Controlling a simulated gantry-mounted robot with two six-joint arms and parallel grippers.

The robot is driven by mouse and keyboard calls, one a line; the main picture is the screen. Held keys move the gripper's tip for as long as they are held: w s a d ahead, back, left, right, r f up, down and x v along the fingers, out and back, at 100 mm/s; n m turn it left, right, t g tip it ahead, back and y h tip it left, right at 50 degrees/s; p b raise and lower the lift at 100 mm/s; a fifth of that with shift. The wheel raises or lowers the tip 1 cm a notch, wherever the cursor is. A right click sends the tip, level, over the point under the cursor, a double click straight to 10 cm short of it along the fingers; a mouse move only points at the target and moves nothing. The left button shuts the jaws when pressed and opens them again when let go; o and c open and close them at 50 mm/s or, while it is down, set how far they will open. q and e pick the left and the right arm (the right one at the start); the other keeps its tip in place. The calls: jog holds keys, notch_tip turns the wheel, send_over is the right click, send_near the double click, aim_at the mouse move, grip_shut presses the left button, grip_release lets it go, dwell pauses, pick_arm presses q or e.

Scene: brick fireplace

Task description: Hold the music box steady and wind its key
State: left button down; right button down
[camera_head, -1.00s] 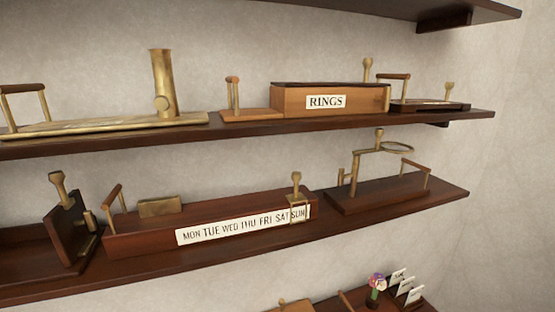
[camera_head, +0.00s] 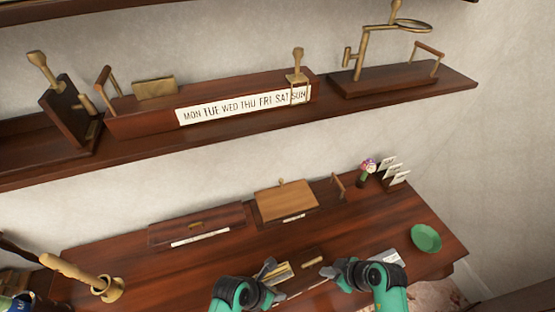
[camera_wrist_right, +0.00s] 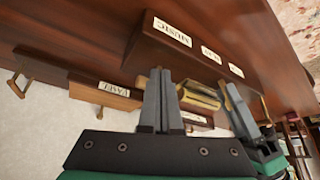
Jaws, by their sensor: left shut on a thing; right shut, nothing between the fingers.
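In the right wrist view a dark wooden box labelled MUSIC (camera_wrist_right: 212,58) lies beyond my grippers, its labels upside down. A brass cylindrical part (camera_wrist_right: 203,97) shows just behind my right fingers; I cannot tell whether it is the key. My right gripper (camera_wrist_right: 160,78) is shut and empty, its tips in front of the brass part. My left gripper (camera_wrist_right: 240,100) is shut on a brass handle (camera_wrist_right: 238,114) beside the box. In the head view my left gripper (camera_head: 272,268) and right gripper (camera_head: 332,271) are low over the desk, partly hiding the box.
The desk (camera_head: 395,225) holds a dark labelled box (camera_head: 200,222), a lighter wooden easel box (camera_head: 286,202), a flower (camera_head: 368,167), cards (camera_head: 394,170) and a green dish (camera_head: 426,239). A loaded shelf (camera_head: 235,130) hangs above.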

jog(key=shift+s+a, duration=0.4)
jog(key=shift+a, duration=0.1)
jog(key=shift+a, duration=0.15)
jog(key=shift+s, duration=0.15)
notch_tip(320, 180, up, 6)
jog(key=shift+s+d, duration=0.2)
jog(key=shift+s, duration=0.05)
dwell(0.7)
jog(key=shift+w+d+f, duration=0.5)
jog(key=shift+f, duration=0.5)
jog(key=shift+w+d+f, duration=0.45)
jog(key=shift+f, duration=0.6)
jog(key=shift+w+d+f, duration=0.5)
jog(key=shift+f, duration=0.5)
